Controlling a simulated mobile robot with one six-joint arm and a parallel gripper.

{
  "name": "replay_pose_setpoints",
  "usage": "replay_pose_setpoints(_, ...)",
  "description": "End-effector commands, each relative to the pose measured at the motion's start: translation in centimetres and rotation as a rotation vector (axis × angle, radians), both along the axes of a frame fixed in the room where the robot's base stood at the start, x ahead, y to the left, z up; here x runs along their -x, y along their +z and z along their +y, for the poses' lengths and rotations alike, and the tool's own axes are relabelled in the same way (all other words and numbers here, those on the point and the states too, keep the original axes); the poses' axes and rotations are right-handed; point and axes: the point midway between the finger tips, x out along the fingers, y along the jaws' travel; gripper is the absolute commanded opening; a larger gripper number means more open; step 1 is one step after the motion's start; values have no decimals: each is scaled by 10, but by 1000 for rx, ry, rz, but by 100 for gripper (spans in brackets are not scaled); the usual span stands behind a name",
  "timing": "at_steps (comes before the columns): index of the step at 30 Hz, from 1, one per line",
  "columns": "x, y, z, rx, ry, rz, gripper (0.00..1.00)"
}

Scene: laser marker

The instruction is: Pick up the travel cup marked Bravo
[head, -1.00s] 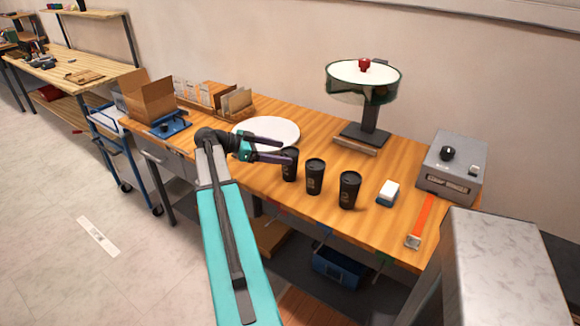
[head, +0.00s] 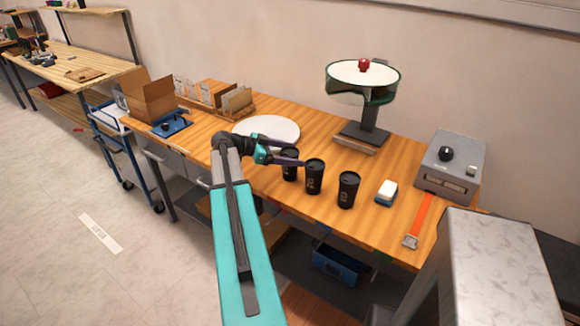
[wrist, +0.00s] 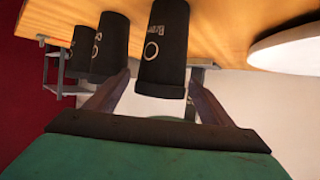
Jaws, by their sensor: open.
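Three black travel cups stand upright in a row on the wooden workbench. In the head view they are the left cup (head: 290,170), the middle cup (head: 314,178) and the right cup (head: 348,190). In the wrist view, the nearest cup (wrist: 165,45) has pale lettering that appears to read Bravo, partly cut off, above a ring mark. It seems to be the left cup of the head view. My gripper (head: 301,153) is open at the left cup, one finger crossing in front of its upper part. In the wrist view my fingers (wrist: 160,80) flank the nearest cup's lid end, with gaps visible.
A white round plate (head: 268,131) lies behind my gripper. A blue-and-white block (head: 386,192), an orange strap-like item (head: 420,220) and a grey control box (head: 450,165) are to the right. A round-topped stand (head: 365,110) is behind. A cardboard box (head: 150,97) is at left.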

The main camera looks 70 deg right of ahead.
Motion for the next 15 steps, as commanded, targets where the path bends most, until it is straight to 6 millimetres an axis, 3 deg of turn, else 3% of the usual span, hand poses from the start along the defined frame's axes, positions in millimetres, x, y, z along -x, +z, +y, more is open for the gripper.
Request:
replay_pose_setpoints(3, 0, 0, 0, 0, 0, 0, 72)
replay_pose_setpoints(8, 0, 0, 0, 0, 0, 0, 45)
replay_pose_setpoints(15, 0, 1, 0, 0, -1, 1, 44)
